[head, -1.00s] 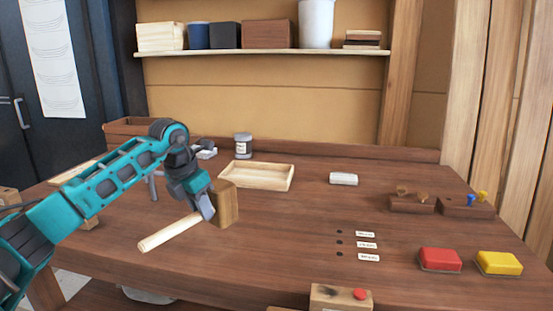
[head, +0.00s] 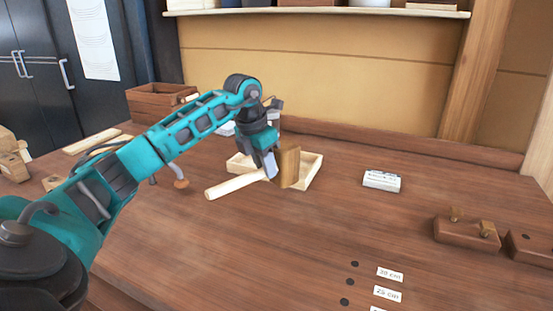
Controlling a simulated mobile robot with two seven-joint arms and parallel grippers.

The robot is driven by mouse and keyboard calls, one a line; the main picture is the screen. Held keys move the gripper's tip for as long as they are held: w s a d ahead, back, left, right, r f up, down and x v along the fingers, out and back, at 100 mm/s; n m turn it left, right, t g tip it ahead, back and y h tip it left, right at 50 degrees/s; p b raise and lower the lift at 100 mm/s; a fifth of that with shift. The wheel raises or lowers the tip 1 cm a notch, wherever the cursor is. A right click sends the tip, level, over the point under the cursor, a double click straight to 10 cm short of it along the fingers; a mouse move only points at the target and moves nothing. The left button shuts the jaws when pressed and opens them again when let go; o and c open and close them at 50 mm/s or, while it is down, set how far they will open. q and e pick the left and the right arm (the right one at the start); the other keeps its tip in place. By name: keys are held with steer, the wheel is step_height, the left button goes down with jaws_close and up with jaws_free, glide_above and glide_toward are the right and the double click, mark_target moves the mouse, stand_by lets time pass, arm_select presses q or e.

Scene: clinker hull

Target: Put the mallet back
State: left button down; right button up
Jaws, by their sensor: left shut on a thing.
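The mallet has a brown block head (head: 289,168) and a pale round handle (head: 235,185). My left gripper (head: 271,168) is shut on the mallet, on the handle close to the head. The handle points to the left and a little toward me. The mallet is in front of a shallow pale wooden tray (head: 309,172) and hides part of it; I cannot tell how high it is above the table. My right gripper is not in view.
A white block (head: 381,181) lies right of the tray. A brown wooden block with pegs (head: 466,234) stands at the right. Length labels (head: 389,274) and dark holes are at the front. A brown box (head: 160,101) stands at the back left. The middle of the table (head: 300,240) is clear.

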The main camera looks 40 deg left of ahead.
arm_select(q)
steer(key=shift+s+f, duration=0.2)
steer(key=shift+f, duration=0.6)
step_height(320, 180, down, 6)
steer(key=b, duration=0.5)
steer(key=shift+f, duration=0.15)
steer(key=shift+f+b, duration=0.4)
steer(key=shift+f, duration=0.05)
steer(key=c, duration=0.9)
jaws_free()
steer(key=shift+o, duration=0.2)
